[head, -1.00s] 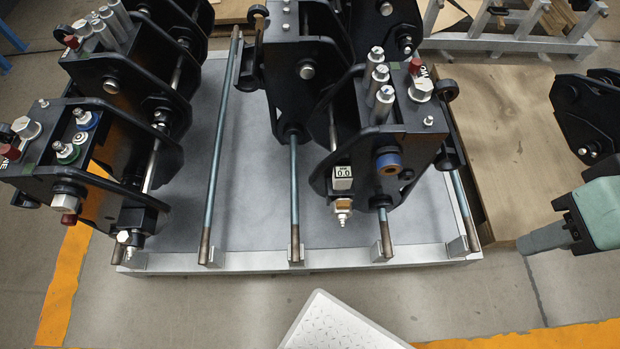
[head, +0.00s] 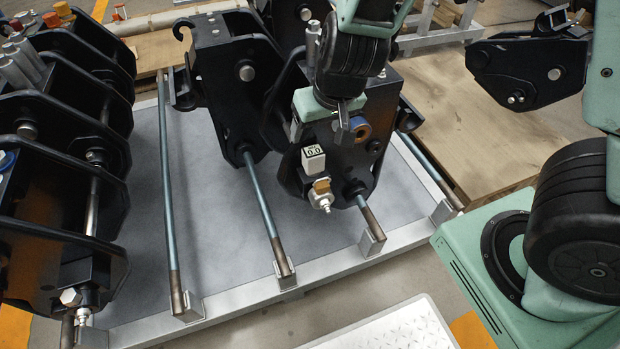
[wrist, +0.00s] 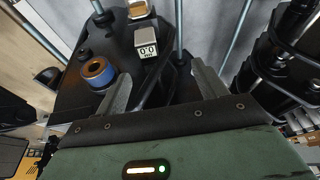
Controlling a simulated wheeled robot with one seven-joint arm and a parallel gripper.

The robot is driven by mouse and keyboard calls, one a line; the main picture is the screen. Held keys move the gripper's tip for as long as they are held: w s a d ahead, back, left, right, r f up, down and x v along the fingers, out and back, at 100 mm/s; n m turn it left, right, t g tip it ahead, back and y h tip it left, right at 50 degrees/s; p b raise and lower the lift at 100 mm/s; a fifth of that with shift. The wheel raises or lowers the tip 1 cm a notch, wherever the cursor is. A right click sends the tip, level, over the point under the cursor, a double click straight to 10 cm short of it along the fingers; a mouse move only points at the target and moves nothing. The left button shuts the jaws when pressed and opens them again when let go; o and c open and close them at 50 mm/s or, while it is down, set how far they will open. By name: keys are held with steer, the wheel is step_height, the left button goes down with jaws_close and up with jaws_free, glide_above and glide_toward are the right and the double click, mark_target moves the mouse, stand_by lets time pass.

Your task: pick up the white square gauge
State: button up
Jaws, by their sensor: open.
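The white square gauge (head: 313,158) has a small display reading about 0.0. It sits on the front face of a black coupler (head: 372,100), above a brass and silver fitting (head: 322,192). My gripper (head: 322,128) is just above the gauge in the head view, partly hidden by its own body. In the wrist view the gauge (wrist: 146,42) is ahead of my gripper (wrist: 163,82), roughly between the lines of its two fingers and beyond their tips. The fingers are apart, with nothing held between them.
A blue-and-orange ring (wrist: 97,70) on the coupler is close to the left finger in the wrist view. Blue rods (head: 262,208) run along the grey pallet (head: 228,305). More black couplers (head: 60,190) stand at left. A wooden board (head: 480,135) lies at right.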

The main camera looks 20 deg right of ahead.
steer(key=b, duration=0.2)
glide_toward(316, 152)
steer(key=shift+m+t+h, duration=0.3)
steer(key=shift+h, duration=0.1)
steer(key=b+x, duration=0.1)
steer(key=x, duration=0.1)
steer(key=b+x, duration=0.2)
steer(key=x, duration=0.1)
steer(key=b+x, duration=0.2)
steer(key=shift+s+a+f, duration=0.2)
steer(key=shift+a+f, duration=0.1)
steer(key=shift+a, duration=0.1)
steer(key=shift+b+x, duration=1.95)
steer(key=shift+x, duration=1.2)
steer(key=shift+a+r, duration=0.1)
steer(key=shift+a, duration=0.05)
steer(key=c, duration=1.4)
steer(key=shift+r, duration=0.15)
